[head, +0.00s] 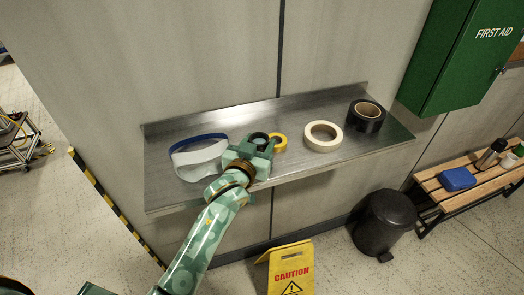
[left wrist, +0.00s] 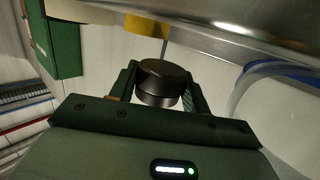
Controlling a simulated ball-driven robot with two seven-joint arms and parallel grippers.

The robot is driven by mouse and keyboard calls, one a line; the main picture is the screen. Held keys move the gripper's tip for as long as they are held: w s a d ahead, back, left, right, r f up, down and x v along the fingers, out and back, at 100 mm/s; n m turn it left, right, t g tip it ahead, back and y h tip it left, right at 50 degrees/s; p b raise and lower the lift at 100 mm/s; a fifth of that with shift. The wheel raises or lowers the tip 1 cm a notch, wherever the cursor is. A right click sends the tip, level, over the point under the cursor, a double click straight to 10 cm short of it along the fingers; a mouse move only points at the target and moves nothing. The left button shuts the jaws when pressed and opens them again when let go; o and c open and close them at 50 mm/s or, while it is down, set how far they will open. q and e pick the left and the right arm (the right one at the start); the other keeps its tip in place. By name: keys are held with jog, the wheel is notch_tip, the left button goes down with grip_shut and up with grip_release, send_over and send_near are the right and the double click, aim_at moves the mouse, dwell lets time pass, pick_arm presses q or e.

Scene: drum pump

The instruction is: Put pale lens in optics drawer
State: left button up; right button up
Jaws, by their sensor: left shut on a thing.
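My left gripper (head: 257,145) is over the metal shelf and shut on a short black cylinder (left wrist: 162,80). In the head view the cylinder (head: 259,137) shows a dark round rim with a greyish middle. It looks like a lens, but I cannot tell whether its glass is pale. In the left wrist view it sits between both fingers. No drawer shows in either view. My right gripper is not in view.
On the shelf (head: 300,165) are a face shield with a blue band (head: 200,158), a yellow tape roll (head: 281,142), a cream tape roll (head: 323,147) and a black tape roll (head: 366,126). A green first aid cabinet (head: 455,60) hangs at right. A caution sign (head: 291,270) and bin (head: 383,224) stand below.

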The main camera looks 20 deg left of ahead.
pick_arm(q)
jog(key=f, duration=0.3)
jog(key=shift+w, duration=0.2)
jog(key=shift+d+f, duration=0.1)
jog(key=shift+f, duration=0.3)
jog(key=shift+s, duration=0.1)
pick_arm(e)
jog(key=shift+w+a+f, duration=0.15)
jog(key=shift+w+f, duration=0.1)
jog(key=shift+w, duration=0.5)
pick_arm(q)
jog(key=o, duration=1)
jog(key=shift+f, duration=0.1)
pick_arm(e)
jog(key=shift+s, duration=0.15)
